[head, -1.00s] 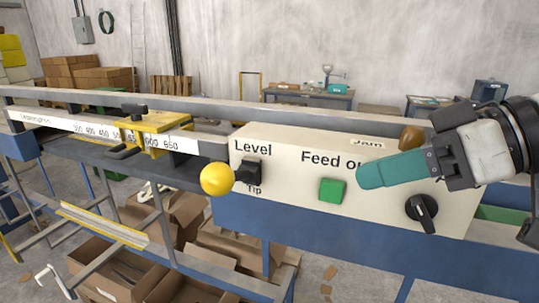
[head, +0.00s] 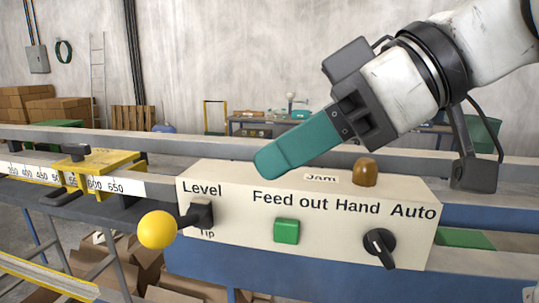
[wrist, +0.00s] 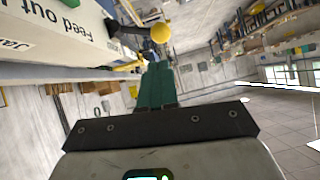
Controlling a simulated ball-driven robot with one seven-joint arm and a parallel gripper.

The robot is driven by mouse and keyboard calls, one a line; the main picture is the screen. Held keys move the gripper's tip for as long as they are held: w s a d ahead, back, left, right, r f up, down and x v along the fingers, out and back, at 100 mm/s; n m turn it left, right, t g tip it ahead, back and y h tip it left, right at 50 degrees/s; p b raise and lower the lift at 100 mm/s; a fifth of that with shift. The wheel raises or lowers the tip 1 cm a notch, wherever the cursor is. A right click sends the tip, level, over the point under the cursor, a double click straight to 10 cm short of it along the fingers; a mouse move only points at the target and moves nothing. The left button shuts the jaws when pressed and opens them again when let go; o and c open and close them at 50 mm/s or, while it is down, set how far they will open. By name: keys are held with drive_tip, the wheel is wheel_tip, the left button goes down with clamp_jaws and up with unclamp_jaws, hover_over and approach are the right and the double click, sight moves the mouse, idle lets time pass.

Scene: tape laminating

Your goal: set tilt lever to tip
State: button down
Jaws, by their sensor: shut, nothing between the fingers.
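The tilt lever is a black lever (head: 195,216) with a yellow ball knob (head: 157,230), on the left end of the cream control box (head: 330,240). "Level" is printed above it and "Tip" below. The lever sticks out to the left, about midway between the two words. My gripper (head: 263,170) has teal fingers, shut and empty. In the head view it appears above and right of the lever, over the box's top edge. In the wrist view the fingers (wrist: 158,82) point toward the yellow knob (wrist: 160,33), with a gap showing between them.
The box also carries a green Feed out button (head: 286,231), a black Hand/Auto knob (head: 379,247) and an amber Jam lamp (head: 365,172). A yellow stop (head: 95,175) sits on the scale rail to the left. Cardboard boxes (head: 130,262) lie below.

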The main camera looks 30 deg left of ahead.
sight(171, 223)
drive_tip(key=p+x, duration=0.1)
drive_tip(key=x, duration=1)
drive_tip(key=shift+s+a+f+p, duration=0.15)
drive_tip(key=shift+a+f+p, duration=0.05)
drive_tip(key=shift+a+p, duration=0.15)
